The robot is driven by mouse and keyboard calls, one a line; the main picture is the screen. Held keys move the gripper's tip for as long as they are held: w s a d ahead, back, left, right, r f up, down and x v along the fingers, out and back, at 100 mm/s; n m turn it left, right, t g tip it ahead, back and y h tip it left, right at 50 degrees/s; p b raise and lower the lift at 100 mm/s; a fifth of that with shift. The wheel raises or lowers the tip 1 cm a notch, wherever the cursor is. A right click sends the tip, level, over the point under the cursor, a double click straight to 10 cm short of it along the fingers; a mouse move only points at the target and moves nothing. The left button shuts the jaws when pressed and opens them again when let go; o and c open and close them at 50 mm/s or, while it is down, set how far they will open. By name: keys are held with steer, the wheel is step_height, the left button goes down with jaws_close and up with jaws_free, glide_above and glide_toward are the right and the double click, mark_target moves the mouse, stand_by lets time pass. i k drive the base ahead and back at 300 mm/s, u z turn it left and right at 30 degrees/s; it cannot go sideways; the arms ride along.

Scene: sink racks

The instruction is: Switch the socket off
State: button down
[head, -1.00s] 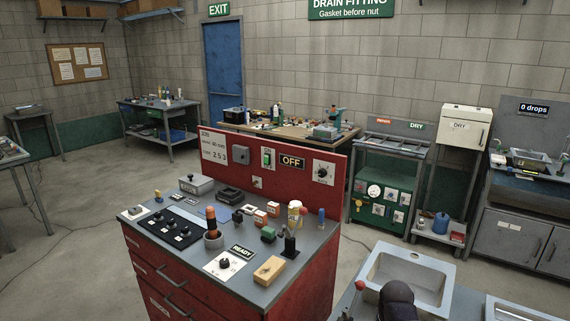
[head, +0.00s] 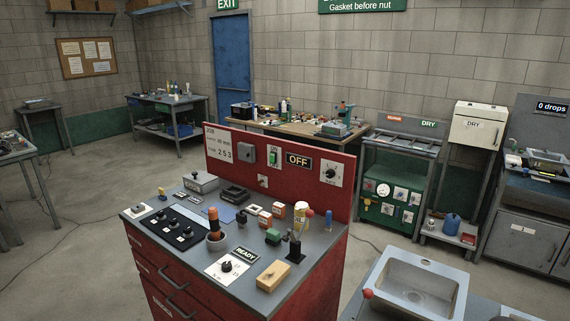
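The red back panel (head: 222,172) stands along the rear of the red workbench. A green switch (head: 272,159) on a pale plate is set in it. A black sign (head: 299,160) right of the switch reads OFF. A small pale plate, perhaps the socket (head: 262,181), sits below the switch; its details are too small to tell. A grey box (head: 246,152) is left of the switch, and a dial (head: 331,173) on a white plate is at the right. My gripper is not in view.
The bench top holds a black control strip (head: 181,230), a white dial plate (head: 227,267), a READY sign (head: 245,254), a wooden block (head: 273,275) and several small parts before the panel. A sink (head: 418,283) is at the lower right.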

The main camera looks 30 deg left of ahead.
mark_target(273, 158)
steer(key=z, duration=0.15)
steer(key=k, duration=1.35)
steer(key=u, duration=1.15)
steer(key=i, duration=1)
steer(key=z, duration=0.05)
